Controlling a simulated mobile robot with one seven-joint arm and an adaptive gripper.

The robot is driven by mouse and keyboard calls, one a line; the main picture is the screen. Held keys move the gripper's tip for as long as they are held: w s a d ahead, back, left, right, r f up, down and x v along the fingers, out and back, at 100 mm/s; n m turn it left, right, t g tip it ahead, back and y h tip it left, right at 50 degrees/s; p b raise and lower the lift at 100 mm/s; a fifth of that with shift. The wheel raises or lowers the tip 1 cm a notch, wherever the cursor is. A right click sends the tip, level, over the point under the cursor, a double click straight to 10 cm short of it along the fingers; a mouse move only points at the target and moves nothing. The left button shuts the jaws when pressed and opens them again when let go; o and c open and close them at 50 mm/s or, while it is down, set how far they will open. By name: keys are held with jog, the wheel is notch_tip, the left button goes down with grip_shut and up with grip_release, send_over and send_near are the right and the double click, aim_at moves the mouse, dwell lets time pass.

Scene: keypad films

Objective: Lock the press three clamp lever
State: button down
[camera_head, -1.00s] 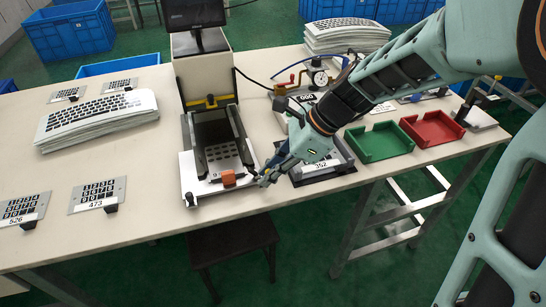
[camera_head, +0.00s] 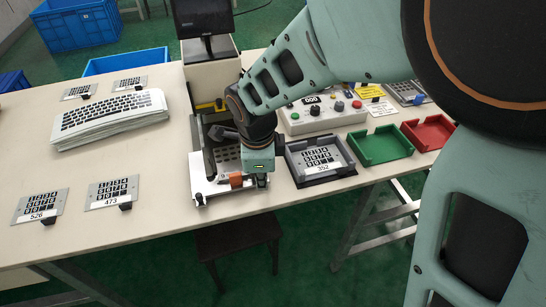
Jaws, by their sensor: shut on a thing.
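The press fixture (camera_head: 206,192) stands at the middle of the table, with a light base plate and a dark nest holding a keypad plate (camera_head: 228,153). An orange block (camera_head: 236,180), which looks like part of the clamp lever, sits at its front edge. My gripper (camera_head: 261,182) points down at the fixture's front right corner, just right of the orange block. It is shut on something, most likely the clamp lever. My wrist hides the right side of the fixture, and the grip itself is too small to make out.
Right of the press stands a dark nest (camera_head: 292,172) with plate 352, close to my gripper. Beyond are a green tray (camera_head: 382,157), a red tray (camera_head: 437,146) and a control box (camera_head: 322,124). Plates 526 (camera_head: 40,205) and 473 (camera_head: 112,193) lie left, with a keypad film stack (camera_head: 115,118).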

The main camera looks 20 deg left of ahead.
jog(key=shift+s+a+f+t+h+b, duration=0.25)
jog(key=shift+h+b, duration=0.25)
jog(key=shift+b, duration=0.4)
jog(key=shift+s+a+f+t+h+b, duration=0.15)
jog(key=shift+a+t+h+b, duration=0.3)
jog(key=shift+b, duration=0.45)
jog(key=shift+t+h+b, duration=0.3)
jog(key=shift+h+b, duration=0.15)
jog(key=shift+b, duration=0.3)
jog(key=c, duration=1.9)
grip_release()
jog(key=shift+r, duration=0.1)
jog(key=v, duration=1.2)
jog(key=shift+a, duration=0.1)
